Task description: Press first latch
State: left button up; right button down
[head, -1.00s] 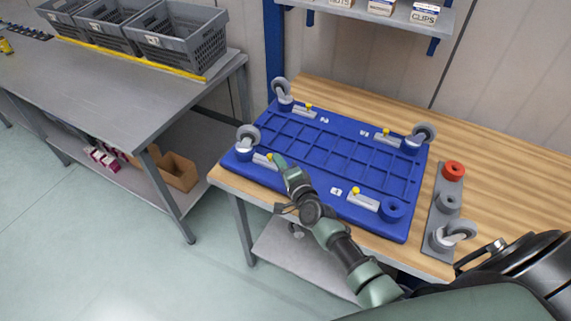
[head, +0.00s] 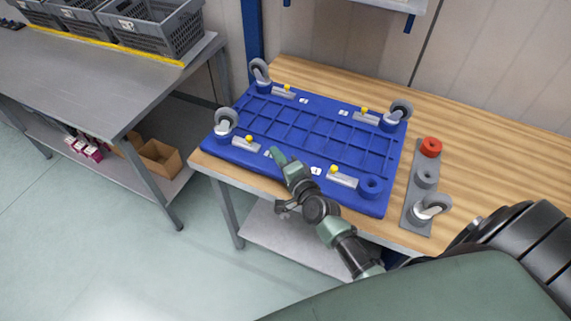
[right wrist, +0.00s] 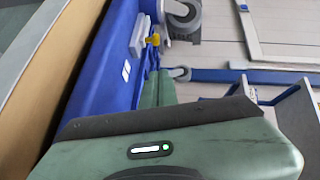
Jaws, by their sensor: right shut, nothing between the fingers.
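A blue base (head: 325,133) lies upside down on the wooden bench, with casters at three corners and an empty round socket (head: 370,187) at the front right. Grey latches with yellow knobs sit near the corners: front left (head: 247,143), front right (head: 342,178), back right (head: 367,117) and back left (head: 283,91). My right gripper (head: 278,155) is shut and empty, over the front edge, just right of the front-left latch and apart from it. In the right wrist view, a yellow knob (right wrist: 153,39) shows beyond my green fingers (right wrist: 158,90). My left gripper is out of view.
A grey strip (head: 409,211) right of the base holds a red wheel-like part (head: 430,147), a grey ring (head: 426,177) and a loose caster (head: 433,206). Grey crates (head: 160,28) stand on the metal table at left. The wood behind the base is clear.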

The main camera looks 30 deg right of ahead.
jog(key=s, duration=0.4)
jog(key=shift+s+d+r, duration=0.2)
jog(key=shift+d+r, duration=0.1)
jog(key=shift+s+r, duration=0.1)
jog(key=shift+s, duration=0.1)
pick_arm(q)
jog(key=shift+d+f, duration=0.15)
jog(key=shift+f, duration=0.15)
